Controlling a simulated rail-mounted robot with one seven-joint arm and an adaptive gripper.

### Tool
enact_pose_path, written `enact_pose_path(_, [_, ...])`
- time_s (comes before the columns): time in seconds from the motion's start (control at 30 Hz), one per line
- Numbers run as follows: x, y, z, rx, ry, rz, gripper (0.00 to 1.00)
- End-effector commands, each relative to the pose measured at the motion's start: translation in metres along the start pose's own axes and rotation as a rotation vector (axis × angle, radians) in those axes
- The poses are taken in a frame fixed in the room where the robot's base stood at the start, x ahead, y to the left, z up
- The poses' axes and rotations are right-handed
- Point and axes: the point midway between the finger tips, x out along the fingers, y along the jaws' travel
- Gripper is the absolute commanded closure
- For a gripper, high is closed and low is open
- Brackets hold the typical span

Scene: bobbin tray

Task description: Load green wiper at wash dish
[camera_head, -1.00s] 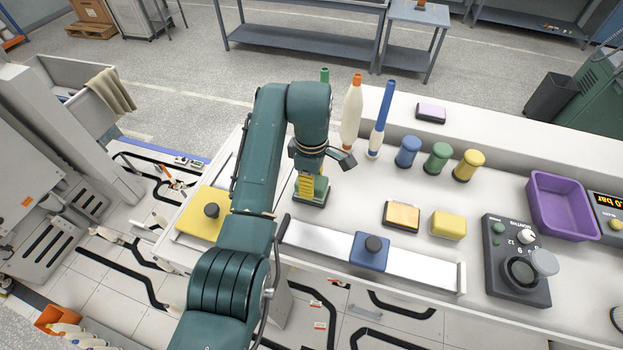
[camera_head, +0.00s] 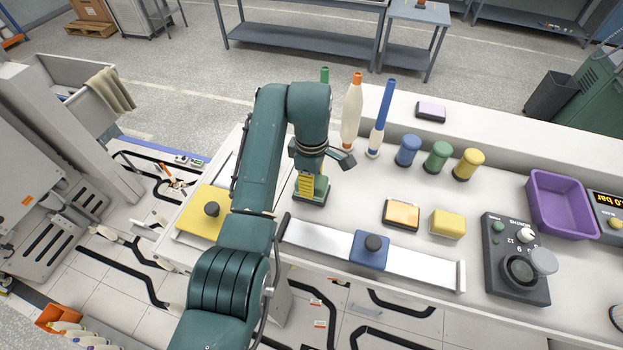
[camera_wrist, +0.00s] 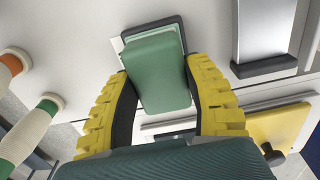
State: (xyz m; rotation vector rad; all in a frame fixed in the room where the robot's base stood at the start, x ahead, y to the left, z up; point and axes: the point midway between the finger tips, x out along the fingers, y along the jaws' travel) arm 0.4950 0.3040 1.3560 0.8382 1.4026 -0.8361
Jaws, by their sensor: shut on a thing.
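The green wiper (camera_wrist: 160,70) is a rounded green block between the yellow fingers of my gripper (camera_wrist: 161,80) in the wrist view. My gripper is shut on it, with one finger along each side. Its far end lies over or against a dark-rimmed pad or holder (camera_wrist: 150,27); I cannot tell whether they touch. In the head view my gripper (camera_head: 309,189) is low over the white bench, left of the orange block, and the wiper (camera_head: 322,187) is partly hidden behind the fingers. I cannot tell for certain which thing is the wash dish; a purple tub (camera_head: 536,222) stands at the right.
A rail with a blue slider (camera_head: 371,250) runs along the front. An orange block (camera_head: 401,214) and a yellow block (camera_head: 448,224) lie behind it. Tall bobbins (camera_head: 352,112) and short blue, green and yellow spools (camera_head: 437,158) stand behind. A yellow plate (camera_head: 200,222) lies left.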

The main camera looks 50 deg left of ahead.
Motion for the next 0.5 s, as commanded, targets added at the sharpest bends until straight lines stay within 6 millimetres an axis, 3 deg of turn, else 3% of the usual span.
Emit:
enact_pose_path(0.23, [0.001,0.0,0.0,0.0,0.0,-0.002,0.77])
enact_pose_path(0.5, [-0.022,0.0,0.0,0.0,0.0,0.001,0.77])
